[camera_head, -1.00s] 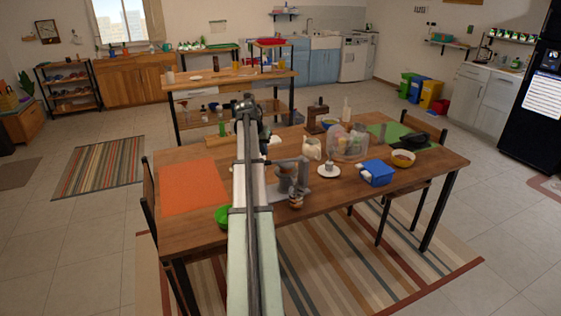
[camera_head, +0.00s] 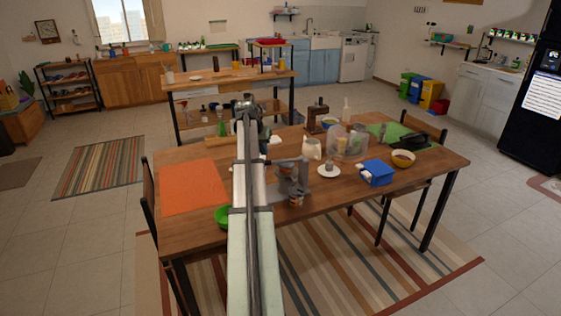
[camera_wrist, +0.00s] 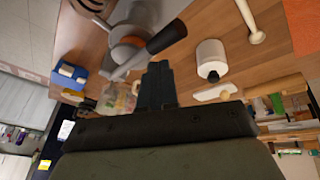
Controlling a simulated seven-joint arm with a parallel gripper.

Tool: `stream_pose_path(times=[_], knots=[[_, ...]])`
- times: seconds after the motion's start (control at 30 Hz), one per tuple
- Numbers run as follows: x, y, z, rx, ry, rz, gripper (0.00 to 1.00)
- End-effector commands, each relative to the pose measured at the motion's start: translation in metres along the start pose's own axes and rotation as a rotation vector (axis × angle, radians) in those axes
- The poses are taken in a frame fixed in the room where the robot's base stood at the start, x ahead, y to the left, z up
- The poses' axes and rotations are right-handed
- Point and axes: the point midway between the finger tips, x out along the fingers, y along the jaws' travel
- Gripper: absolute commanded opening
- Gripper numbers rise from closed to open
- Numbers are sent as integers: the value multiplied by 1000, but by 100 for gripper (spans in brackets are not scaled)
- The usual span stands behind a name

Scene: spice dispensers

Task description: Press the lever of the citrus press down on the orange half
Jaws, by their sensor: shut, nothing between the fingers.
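The grey citrus press (camera_head: 303,181) stands near the front edge of the wooden table, right of my arm in the head view. In the wrist view the press (camera_wrist: 122,53) is above and left of my fingertips, and its lever ends in a black handle (camera_wrist: 167,36). My gripper (camera_wrist: 158,66) is shut and empty. Its tips appear close to the handle; I cannot tell whether they touch. In the head view my arm hides the gripper. An orange patch at the press (camera_wrist: 132,40) may be the orange half; its cut face is not clear.
A green bowl (camera_head: 222,215) is beside my arm. The orange mat (camera_head: 193,187) is bare.

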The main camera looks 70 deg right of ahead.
Motion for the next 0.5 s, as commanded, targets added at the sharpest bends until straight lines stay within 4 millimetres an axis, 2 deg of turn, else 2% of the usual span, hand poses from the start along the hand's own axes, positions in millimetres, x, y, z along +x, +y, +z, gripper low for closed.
stream_pose_path(times=[0.5], knots=[[12, -2, 5, 0, -1, 0, 0]])
